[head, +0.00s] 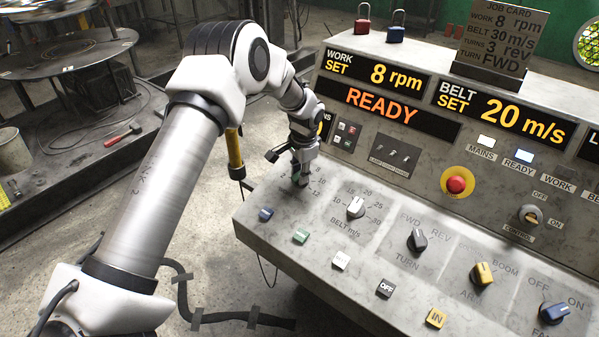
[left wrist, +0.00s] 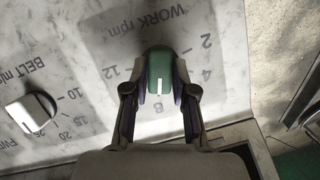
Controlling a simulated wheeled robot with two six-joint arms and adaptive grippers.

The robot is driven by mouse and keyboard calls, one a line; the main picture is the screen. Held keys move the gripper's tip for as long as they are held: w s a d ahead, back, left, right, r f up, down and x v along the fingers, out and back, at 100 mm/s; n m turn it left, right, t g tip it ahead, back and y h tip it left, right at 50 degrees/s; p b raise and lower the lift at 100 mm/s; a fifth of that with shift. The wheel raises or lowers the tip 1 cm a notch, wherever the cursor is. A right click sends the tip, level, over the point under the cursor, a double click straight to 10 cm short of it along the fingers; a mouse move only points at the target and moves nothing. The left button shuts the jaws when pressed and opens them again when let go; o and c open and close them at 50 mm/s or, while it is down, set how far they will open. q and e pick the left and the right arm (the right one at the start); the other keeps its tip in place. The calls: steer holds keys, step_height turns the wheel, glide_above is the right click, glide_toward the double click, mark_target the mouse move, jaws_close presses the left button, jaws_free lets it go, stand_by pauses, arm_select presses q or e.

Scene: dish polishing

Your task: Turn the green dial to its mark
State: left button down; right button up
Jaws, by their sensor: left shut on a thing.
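The green dial (left wrist: 160,75) sits on the panel under the label WORK rpm. My left gripper (left wrist: 160,112) is shut on it, one finger on each side. The dial's white line points down in the left wrist view, at the figure 8 (left wrist: 158,109). In the head view my left gripper (head: 301,172) reaches down onto the panel's left end and hides most of the dial. The WORK SET display (head: 377,73) reads 8 rpm. The job card (head: 504,35) also gives WORK 8 rpm. My right gripper is not in view.
The white belt dial (head: 355,207) stands close to the right of the gripper. Farther along are the dark turn knob (head: 417,240), a yellow knob (head: 482,274) and the red stop button (head: 456,185). Several small push buttons line the front edge. BELT SET (head: 505,113) reads 20 m/s.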

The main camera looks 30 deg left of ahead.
arm_select(q)
steer(key=c, duration=1.1)
jaws_free()
steer(key=shift+o, duration=0.8)
steer(key=shift+w+d+f, duration=0.1)
steer(key=shift+w+f, duration=0.05)
steer(key=shift+w, duration=0.05)
step_height(320, 180, up, 12)
steer(key=d, duration=0.1)
steer(key=shift+s, duration=0.25)
steer(key=shift+d, duration=0.15)
